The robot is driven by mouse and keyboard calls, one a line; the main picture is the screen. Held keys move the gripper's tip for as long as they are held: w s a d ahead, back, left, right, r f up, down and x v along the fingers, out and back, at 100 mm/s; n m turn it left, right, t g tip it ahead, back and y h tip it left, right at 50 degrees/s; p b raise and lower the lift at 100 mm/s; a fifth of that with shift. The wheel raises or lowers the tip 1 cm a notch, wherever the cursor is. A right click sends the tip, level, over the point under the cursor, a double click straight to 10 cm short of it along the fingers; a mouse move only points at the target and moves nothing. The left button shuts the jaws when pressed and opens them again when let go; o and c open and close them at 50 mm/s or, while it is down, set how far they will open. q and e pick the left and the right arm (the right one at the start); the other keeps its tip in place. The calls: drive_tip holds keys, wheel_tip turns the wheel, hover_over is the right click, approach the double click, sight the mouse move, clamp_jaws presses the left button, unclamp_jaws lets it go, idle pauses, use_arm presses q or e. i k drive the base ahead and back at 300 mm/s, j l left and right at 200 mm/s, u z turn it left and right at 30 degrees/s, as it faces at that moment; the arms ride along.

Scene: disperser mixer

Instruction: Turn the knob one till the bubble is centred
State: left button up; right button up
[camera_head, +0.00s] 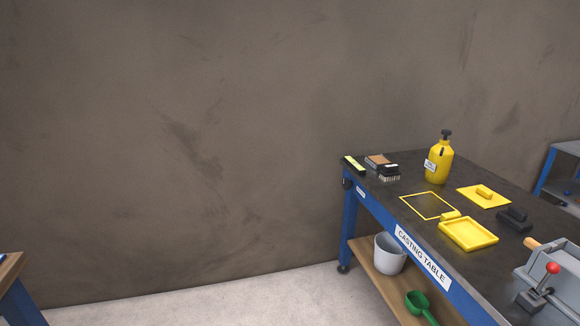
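A casting table (422,257) with a dark top and blue frame stands at the right. A small dark bar with a yellow-green face (354,163), which looks like a level, lies at its far left corner. I cannot make out a bubble in it. A small dark round part (347,184) sits under that corner by the blue leg and may be a knob. It is too small to tell which knob it is. Neither of my grippers is in view.
On the tabletop are a brush (389,173), a yellow spray bottle (438,160), a yellow tray (468,233), a yellow float (484,196) and a grey vise-like device (552,280). A white bucket (389,254) and green scoop (420,307) sit on the lower shelf.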

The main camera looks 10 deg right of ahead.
sight(346, 184)
drive_tip(key=i+j+u, duration=0.1)
drive_tip(key=i+u, duration=0.3)
drive_tip(key=i, duration=0.8)
drive_tip(key=i+j+z, duration=0.1)
drive_tip(key=i+z, duration=0.35)
drive_tip(key=i+j+z, duration=0.25)
drive_tip(key=i+z, duration=0.25)
drive_tip(key=i+j+z, duration=0.2)
drive_tip(key=z, duration=0.25)
drive_tip(key=i+j+z, duration=0.15)
drive_tip(key=j+z, duration=0.15)
drive_tip(key=z, duration=0.15)
drive_tip(key=i+j+z, duration=0.15)
drive_tip(key=j+z, duration=0.15)
drive_tip(key=i+j+z, duration=0.15)
drive_tip(key=j+z, duration=0.15)
drive_tip(key=j, duration=0.2)
drive_tip(key=i+j+z, duration=0.15)
drive_tip(key=j, duration=0.15)
